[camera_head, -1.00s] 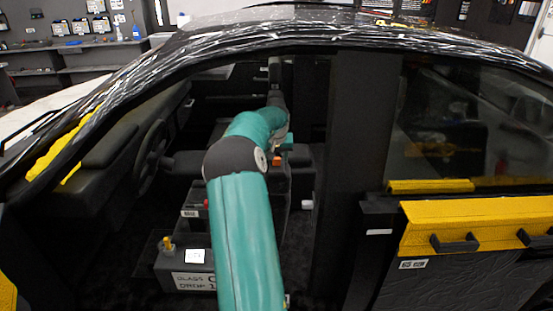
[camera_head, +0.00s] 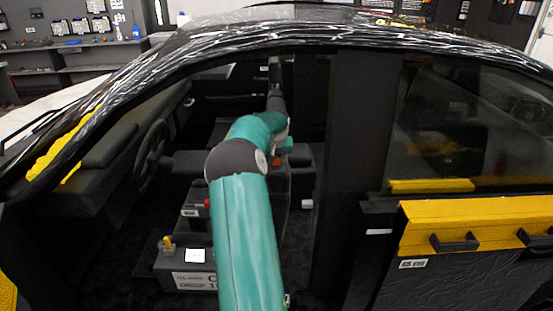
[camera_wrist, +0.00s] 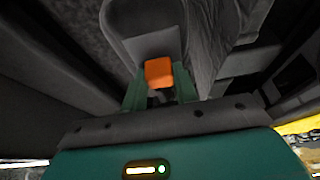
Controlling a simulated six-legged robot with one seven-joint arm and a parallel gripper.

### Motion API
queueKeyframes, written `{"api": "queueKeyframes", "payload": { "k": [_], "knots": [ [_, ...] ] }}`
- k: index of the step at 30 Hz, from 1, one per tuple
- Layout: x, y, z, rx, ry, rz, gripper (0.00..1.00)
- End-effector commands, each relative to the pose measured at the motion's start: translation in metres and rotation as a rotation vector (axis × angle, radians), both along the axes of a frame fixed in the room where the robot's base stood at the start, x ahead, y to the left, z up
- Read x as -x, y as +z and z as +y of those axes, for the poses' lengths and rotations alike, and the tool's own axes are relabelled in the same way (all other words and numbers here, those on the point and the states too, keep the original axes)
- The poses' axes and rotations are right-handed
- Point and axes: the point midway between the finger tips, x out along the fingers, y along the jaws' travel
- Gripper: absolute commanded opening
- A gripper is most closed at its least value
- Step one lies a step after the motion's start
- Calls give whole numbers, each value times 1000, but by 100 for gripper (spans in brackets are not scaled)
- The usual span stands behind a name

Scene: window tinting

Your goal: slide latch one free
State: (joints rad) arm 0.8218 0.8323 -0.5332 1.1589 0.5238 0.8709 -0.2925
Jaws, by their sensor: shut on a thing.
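An orange block (camera_wrist: 158,72), which looks like the knob of latch one, sits between the two green fingers of my gripper (camera_wrist: 159,88) in the wrist view. The fingers are shut on it. A dark grey part (camera_wrist: 150,45) lies just beyond the block. In the head view my teal arm reaches through the car's window opening, and my gripper is mostly hidden behind it. A small orange patch (camera_head: 277,161) shows beside the arm's far end. Whether the latch is engaged cannot be seen.
A dark box with a "GLASS DROP" label (camera_head: 195,281) and a yellow lever (camera_head: 168,243) stands left of my arm. The steering wheel (camera_head: 150,155) is further left. A dark pillar (camera_head: 360,140) and a yellow-topped door panel (camera_head: 470,225) bound the right.

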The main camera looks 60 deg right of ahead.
Motion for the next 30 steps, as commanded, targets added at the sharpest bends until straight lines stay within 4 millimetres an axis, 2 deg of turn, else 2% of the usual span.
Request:
{"api": "queueKeyframes", "payload": {
  "k": [6, 14, 15, 18, 26, 30],
  "knots": [
    [4, 0, 7, 0, 0, 0, 0],
    [4, -1, 7, -6, 0, 2, 0],
    [4, -1, 7, -7, 0, 2, 35],
    [4, -1, 7, -5, 0, 1, 51],
    [3, 0, 6, -2, 0, 1, 51],
    [4, 9, 9, 0, 0, -1, 51]
  ]
}}
